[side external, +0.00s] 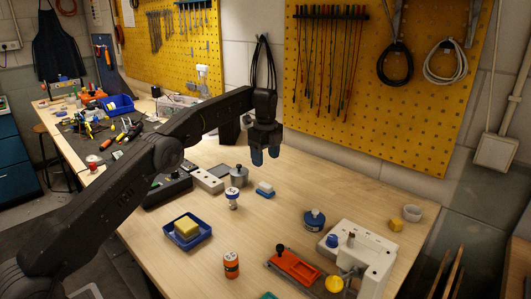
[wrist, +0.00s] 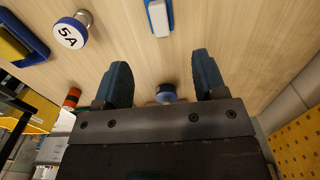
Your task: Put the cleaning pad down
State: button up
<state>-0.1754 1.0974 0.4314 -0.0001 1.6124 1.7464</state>
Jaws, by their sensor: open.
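A small blue-and-white pad (side external: 265,189), which looks like the cleaning pad, lies on the wooden table below my gripper (side external: 265,156). A yellow sponge-like block (side external: 187,226) sits in a blue tray (side external: 205,236) at the front left.
A white-topped knob (side external: 233,197) and a grey lidded pot (side external: 239,176) stand left of the pad. A blue round pot (side external: 314,221), a white machine (side external: 365,255), a red-orange tray (side external: 293,268) and an orange can (side external: 231,265) stand nearer. Right of the pad is clear wood.

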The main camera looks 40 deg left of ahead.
jog(key=s+d+r+n+t, duration=0.1)
jog(key=s+d+r+n, duration=0.3)
jog(key=s+r, duration=0.45)
jog(key=s+d+r+n+t, duration=0.25)
jog(key=s+r+n, duration=0.25)
jog(key=s+r, duration=0.35)
jog(key=s+d+f+n+t, duration=0.1)
jog(key=s+f+n, duration=0.3)
jog(key=s, duration=0.8)
jog(key=s+d+f+n+t, duration=0.1)
jog(key=s+d+f+n, duration=0.2)
jog(key=s, duration=0.9)
jog(key=shift+d+f+n, duration=0.2)
jog(key=shift+f+n, duration=0.7)
jog(key=shift+n, duration=0.1)
